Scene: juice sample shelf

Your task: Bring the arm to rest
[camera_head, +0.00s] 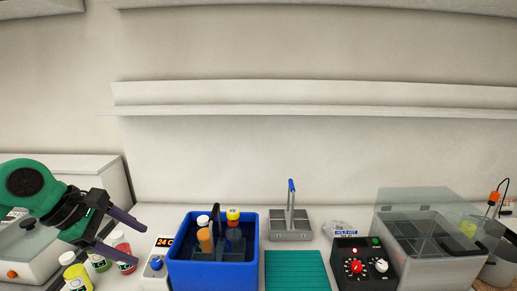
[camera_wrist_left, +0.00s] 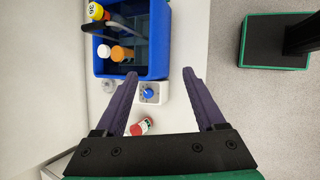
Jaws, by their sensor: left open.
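My left gripper (camera_head: 134,241) is at the left of the head view, above the left part of the bench. Its two purple fingers are spread apart with nothing between them, and it also shows open in the left wrist view (camera_wrist_left: 160,75). A red-labelled jar with a white lid (camera_head: 122,250) stands below and behind the fingers, and that jar shows near the left finger in the wrist view (camera_wrist_left: 141,126). My right gripper is in neither view.
A blue bin (camera_head: 213,277) holding several bottles stands right of the gripper, beside a controller with a blue knob (camera_head: 156,263). More jars (camera_head: 76,277) stand at left. A teal mat (camera_head: 297,272), a black control box (camera_head: 365,270) and a clear-lidded bath (camera_head: 440,262) follow rightward. The wall shelf (camera_head: 310,95) is empty.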

